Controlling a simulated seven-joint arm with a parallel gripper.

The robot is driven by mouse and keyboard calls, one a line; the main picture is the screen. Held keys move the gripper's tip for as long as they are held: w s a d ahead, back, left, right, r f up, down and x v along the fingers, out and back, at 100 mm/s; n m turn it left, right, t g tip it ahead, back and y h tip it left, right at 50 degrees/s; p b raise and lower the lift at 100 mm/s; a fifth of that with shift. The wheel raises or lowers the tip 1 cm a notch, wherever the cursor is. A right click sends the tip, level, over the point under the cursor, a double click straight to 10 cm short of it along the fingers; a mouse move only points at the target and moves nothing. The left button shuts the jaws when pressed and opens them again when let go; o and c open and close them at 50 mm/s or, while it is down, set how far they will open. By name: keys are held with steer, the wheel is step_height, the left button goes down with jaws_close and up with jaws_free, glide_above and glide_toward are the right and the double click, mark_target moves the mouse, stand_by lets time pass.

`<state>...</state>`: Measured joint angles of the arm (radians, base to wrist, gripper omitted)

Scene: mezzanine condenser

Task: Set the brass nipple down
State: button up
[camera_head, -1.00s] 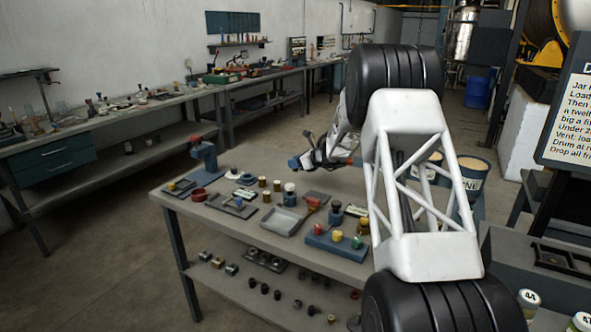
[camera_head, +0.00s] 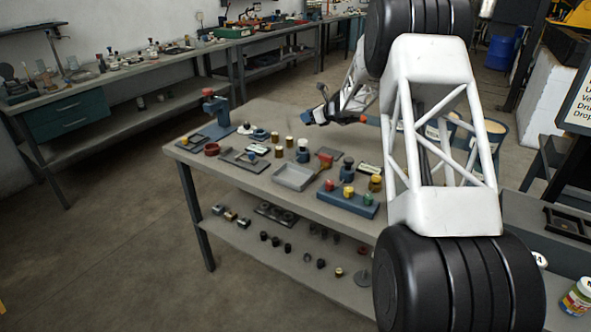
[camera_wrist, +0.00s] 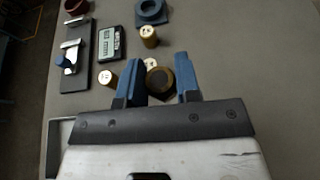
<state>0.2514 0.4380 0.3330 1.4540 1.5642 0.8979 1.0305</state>
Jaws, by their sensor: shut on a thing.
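My gripper (camera_wrist: 160,84) shows its two blue fingers in the wrist view, shut on a round brass piece with a dark end, the brass nipple (camera_wrist: 160,83). The nipple is seen nearly end-on, above the grey bench top (camera_wrist: 222,45); I cannot tell how high. Two smaller brass cylinders with pale tops stand beyond it (camera_wrist: 149,37) and to its left (camera_wrist: 108,75). In the head view my gripper (camera_head: 309,118) is small, over the bench's far side, and the held nipple cannot be made out.
A black display box (camera_wrist: 111,44), a grey plate with a blue knob (camera_wrist: 75,56) and a blue ring-shaped part (camera_wrist: 152,10) lie beyond my gripper. A grey tray (camera_head: 293,177) and a blue block with coloured knobs (camera_head: 347,202) stand nearer. Bench top right of my gripper is bare in the wrist view.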

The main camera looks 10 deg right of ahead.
steer(key=shift+s+a+r+m+t+h, duration=2.05)
steer(key=shift+s+r+m+h, duration=1.6)
steer(key=shift+s, duration=2.6)
steer(key=s+a+f+n+g+y, duration=0.1)
steer(key=s+a+f+n+y, duration=0.1)
steer(key=s, duration=0.5)
steer(key=s+a+f+n+g+y, duration=0.2)
steer(key=s+a+f+n+y, duration=0.1)
steer(key=s+f, duration=0.3)
steer(key=s+a+f+n+g+y, duration=0.1)
steer(key=s+a+f+n+y, duration=0.1)
steer(key=s, duration=0.7)
step_height(320, 180, down, 2)
steer(key=shift+a+f+y, duration=0.1)
steer(key=shift+a+y, duration=0.25)
steer(key=shift+a, duration=0.45)
steer(key=shift+n, duration=0.25)
steer(key=w, duration=0.5)
steer(key=w+f, duration=0.1)
steer(key=w, duration=1)
steer(key=shift+f, duration=0.2)
